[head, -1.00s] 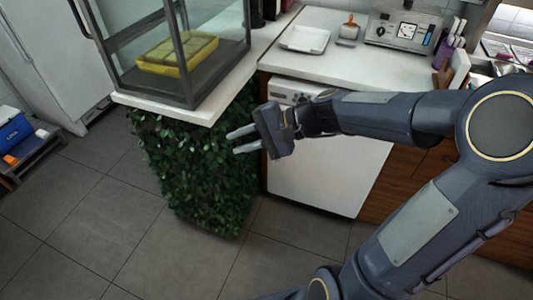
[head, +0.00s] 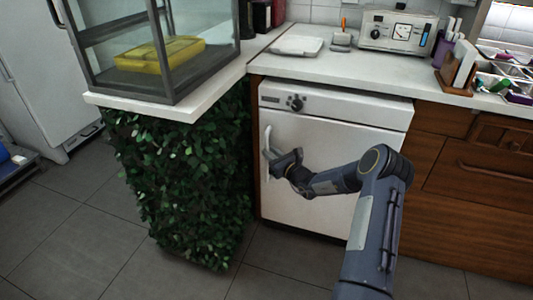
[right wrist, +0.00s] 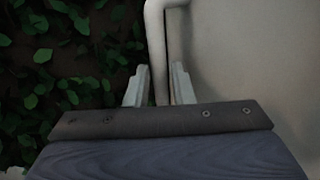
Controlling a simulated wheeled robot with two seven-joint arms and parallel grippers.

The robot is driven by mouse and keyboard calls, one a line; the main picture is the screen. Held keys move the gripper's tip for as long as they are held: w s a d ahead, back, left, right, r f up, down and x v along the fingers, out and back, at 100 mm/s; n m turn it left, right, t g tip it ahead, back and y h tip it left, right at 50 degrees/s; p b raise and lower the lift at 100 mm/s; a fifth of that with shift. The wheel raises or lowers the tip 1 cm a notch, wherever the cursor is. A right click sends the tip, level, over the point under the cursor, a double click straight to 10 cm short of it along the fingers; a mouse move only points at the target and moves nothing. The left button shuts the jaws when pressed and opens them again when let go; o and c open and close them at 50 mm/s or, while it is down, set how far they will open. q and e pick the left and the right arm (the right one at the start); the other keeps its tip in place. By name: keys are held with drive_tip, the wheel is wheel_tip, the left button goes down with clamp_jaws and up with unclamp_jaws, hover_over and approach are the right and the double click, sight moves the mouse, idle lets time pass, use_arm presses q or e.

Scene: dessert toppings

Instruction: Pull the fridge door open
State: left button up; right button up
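The white fridge door (head: 320,155) is the front of the low appliance under the counter and looks closed. Its upright white handle (head: 267,140) is at the door's left edge. My right gripper (head: 272,160) is at this handle. In the right wrist view, the handle (right wrist: 156,45) runs between the two fingertips of my right gripper (right wrist: 159,82). The fingers are apart, with a gap visible on each side of the handle, so the gripper is open around it. My left gripper is not in view.
A leafy green panel (head: 185,185) stands just left of the door, below a glass case (head: 165,45). Wooden drawers (head: 470,180) are to the right. The tiled floor (head: 275,265) in front is clear. A tall white cabinet (head: 30,70) stands at far left.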

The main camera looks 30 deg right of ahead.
drive_tip(key=shift+w+a, duration=0.2)
drive_tip(key=shift+w, duration=1.25)
clamp_jaws()
